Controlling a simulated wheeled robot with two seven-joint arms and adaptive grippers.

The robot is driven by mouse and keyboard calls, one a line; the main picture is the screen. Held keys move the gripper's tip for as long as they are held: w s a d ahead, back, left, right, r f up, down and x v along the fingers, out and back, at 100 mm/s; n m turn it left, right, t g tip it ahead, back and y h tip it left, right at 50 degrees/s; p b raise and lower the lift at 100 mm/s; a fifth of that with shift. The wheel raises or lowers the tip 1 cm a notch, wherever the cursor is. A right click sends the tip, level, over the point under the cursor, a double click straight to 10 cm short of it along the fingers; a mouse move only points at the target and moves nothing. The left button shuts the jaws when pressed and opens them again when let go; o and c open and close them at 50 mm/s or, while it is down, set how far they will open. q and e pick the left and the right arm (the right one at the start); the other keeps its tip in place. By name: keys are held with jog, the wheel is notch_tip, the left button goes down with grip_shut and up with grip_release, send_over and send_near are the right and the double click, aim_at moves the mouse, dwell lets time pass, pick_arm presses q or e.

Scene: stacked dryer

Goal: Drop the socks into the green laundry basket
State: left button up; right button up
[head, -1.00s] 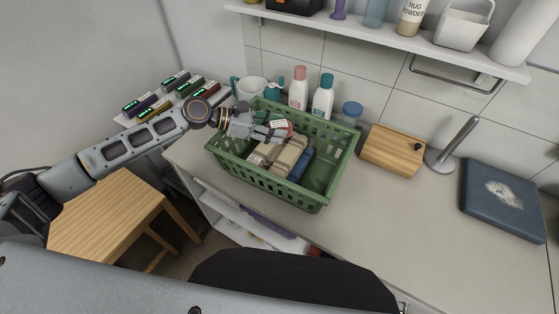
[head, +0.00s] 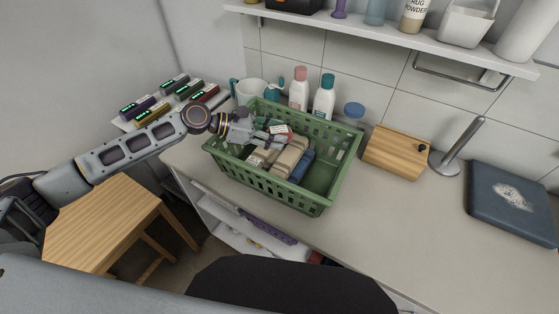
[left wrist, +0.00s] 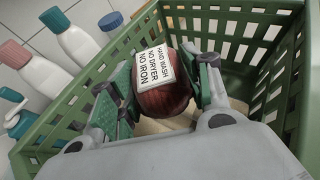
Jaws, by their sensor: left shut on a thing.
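The green laundry basket (head: 318,196) stands on the counter with its far side towards the wall. My left gripper (head: 272,136) is inside the basket's left part. It is shut on a dark red rolled bundle, likely socks (left wrist: 165,97), with a white label reading "hand wash, no dryer, no iron". One finger shows on each side of the bundle in the left wrist view (left wrist: 163,78). Several rolled bundles lie in the basket below it, beige (head: 288,160) and blue (head: 302,166). The held bundle's underside is hidden. My right gripper is not in view.
White bottles with pink (head: 299,90) and teal (head: 323,98) caps stand close behind the basket. A wooden block (head: 395,152), a metal holder (head: 458,150) and a dark blue scale-like slab (head: 508,203) are to the right. A shelf (head: 400,40) hangs above. The front counter is clear.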

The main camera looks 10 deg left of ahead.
pick_arm(q)
jog(key=o, duration=1.1)
jog(key=shift+a, duration=0.15)
jog(key=v, duration=1.1)
jog(key=shift+a+r, duration=0.2)
jog(key=shift+a, duration=0.15)
jog(key=shift+s, duration=0.1)
jog(key=shift+s+f, duration=0.1)
jog(key=shift+s, duration=0.05)
